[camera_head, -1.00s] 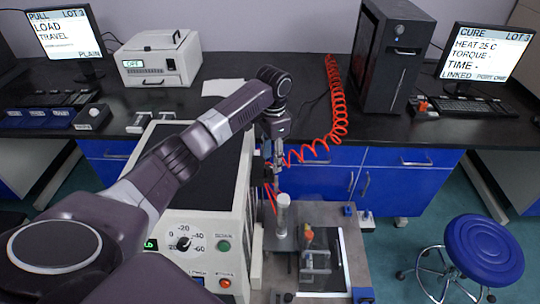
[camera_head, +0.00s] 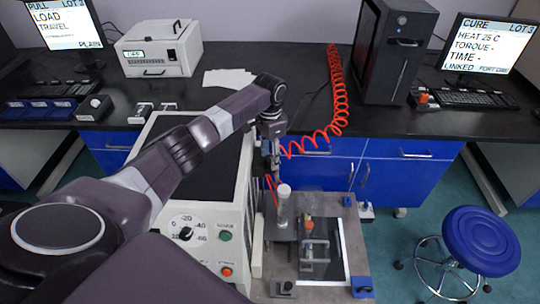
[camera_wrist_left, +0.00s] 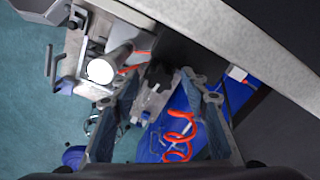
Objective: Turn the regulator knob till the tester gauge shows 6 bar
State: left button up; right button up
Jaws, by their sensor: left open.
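My left gripper (camera_head: 271,165) hangs pointing down beside the right side of the beige machine (camera_head: 245,205). In the left wrist view, its two blue-grey fingers stand apart and the gripper (camera_wrist_left: 160,92) is open. Between and beyond them show grey metal parts (camera_wrist_left: 152,103) and the red coiled hose (camera_wrist_left: 178,140); I cannot tell which part is the regulator knob. I cannot make out a pressure gauge. My right gripper is not in view.
A pale upright cylinder (camera_head: 283,206) stands on a grey metal stand (camera_head: 350,235) close to the gripper; its round top shows in the left wrist view (camera_wrist_left: 101,70). The red hose (camera_head: 337,90) hangs across the black bench (camera_head: 300,85). A blue stool (camera_head: 480,238) stands at right.

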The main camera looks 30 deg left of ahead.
pick_arm(q)
jog(key=shift+c, duration=0.3)
grip_shut()
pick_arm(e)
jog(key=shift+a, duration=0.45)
pick_arm(q)
jog(key=shift+m, duration=0.4)
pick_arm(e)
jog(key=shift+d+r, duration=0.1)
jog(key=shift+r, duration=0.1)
pick_arm(q)
jog(key=m+p, duration=0.1)
jog(key=m, duration=0.1)
jog(key=shift+m, duration=0.4)
jog(key=m, duration=0.3)
jog(key=shift+m+p, duration=0.4)
jog(key=m, duration=0.4)
jog(key=shift+m, duration=2.1)
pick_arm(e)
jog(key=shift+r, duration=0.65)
